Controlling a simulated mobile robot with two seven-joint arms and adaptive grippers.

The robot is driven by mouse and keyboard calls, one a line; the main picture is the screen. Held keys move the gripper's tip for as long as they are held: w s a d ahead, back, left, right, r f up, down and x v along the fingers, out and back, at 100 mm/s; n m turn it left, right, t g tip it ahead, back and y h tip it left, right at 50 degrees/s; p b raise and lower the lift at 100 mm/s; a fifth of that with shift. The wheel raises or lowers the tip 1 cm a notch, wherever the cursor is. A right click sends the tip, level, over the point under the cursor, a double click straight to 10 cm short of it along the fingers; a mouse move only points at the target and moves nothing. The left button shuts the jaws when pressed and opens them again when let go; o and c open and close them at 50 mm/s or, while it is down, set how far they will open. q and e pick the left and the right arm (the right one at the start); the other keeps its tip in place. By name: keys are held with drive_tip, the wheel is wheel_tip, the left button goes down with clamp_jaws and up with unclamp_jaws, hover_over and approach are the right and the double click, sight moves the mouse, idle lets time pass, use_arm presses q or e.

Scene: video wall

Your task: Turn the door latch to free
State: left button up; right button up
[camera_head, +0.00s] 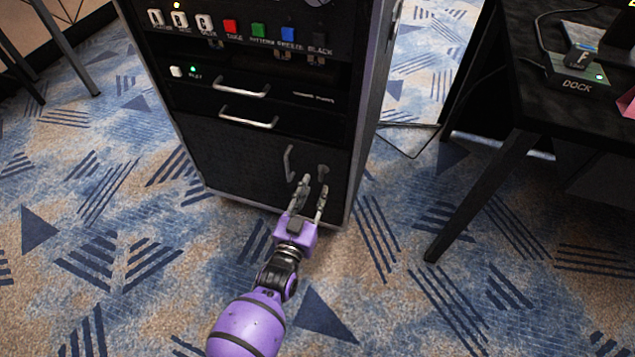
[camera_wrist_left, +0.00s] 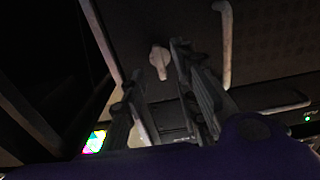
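The door latch (camera_head: 322,172) is a small pale knob low on the black cabinet's door (camera_head: 235,160), right of the door's upright handle (camera_head: 289,163). In the left wrist view, the latch (camera_wrist_left: 159,60) shows between and just beyond my fingertips, with the handle (camera_wrist_left: 226,45) to its right. My left gripper (camera_head: 313,187) is open, its two fingers pointing at the door close to the latch. Nothing shows between the fingers. I cannot tell whether a fingertip touches the latch. My right gripper is in neither view.
Above the door are two drawers with bar handles (camera_head: 248,119) and a row of coloured buttons (camera_head: 258,30). A black table (camera_head: 540,110) with a dock box (camera_head: 578,76) stands at the right. Patterned carpet (camera_head: 130,260) is open in front of the cabinet.

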use_arm(q)
drive_tip(key=v, duration=0.8)
drive_tip(key=shift+s, duration=0.15)
